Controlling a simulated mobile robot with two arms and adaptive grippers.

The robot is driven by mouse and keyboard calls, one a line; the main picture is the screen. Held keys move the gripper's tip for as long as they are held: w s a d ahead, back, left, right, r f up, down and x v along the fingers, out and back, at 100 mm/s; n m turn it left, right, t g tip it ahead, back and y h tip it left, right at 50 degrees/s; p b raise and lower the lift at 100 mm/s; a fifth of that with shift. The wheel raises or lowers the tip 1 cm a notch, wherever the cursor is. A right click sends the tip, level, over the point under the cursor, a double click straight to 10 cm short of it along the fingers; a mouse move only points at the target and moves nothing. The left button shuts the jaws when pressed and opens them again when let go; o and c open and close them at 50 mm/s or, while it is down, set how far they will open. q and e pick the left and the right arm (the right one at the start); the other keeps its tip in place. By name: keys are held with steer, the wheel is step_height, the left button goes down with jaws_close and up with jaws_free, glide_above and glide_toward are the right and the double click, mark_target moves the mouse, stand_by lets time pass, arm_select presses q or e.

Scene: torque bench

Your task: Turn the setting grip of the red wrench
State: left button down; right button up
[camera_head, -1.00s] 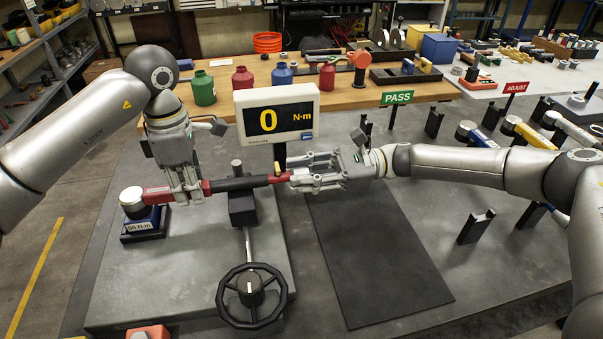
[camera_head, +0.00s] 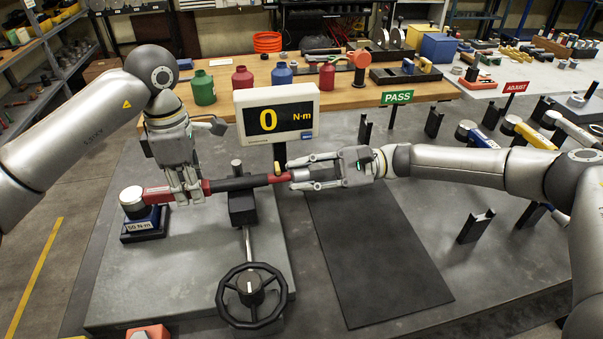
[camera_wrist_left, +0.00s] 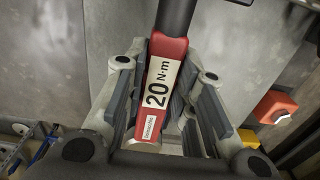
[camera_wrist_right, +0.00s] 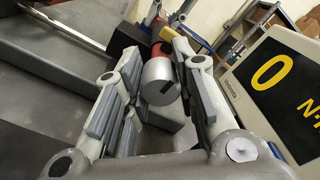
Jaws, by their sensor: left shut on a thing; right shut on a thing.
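The red wrench (camera_head: 157,194) lies level across the bench fixture, its head at the left on a blue block marked 50 N·m (camera_head: 144,226). Its black handle (camera_head: 235,184) rests on a dark support. The left wrist view shows a 20 N·m label (camera_wrist_left: 160,84) on its red body. My left gripper (camera_head: 183,199) is shut on that red body. The silver setting grip (camera_wrist_right: 161,82) is at the wrench's right end, past a red collar (camera_head: 279,178). My right gripper (camera_head: 296,174) is shut on the setting grip, one finger on each side of it.
A display (camera_head: 276,112) reading 0 N·m stands just behind the wrench. A black handwheel (camera_head: 251,295) is in front. A dark mat (camera_head: 375,262) lies clear at the right.

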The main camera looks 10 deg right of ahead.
stand_by(0.3)
steer(key=o, duration=1.1)
steer(key=d, duration=1.2)
arm_select(q)
steer(key=c, duration=1.1)
jaws_free()
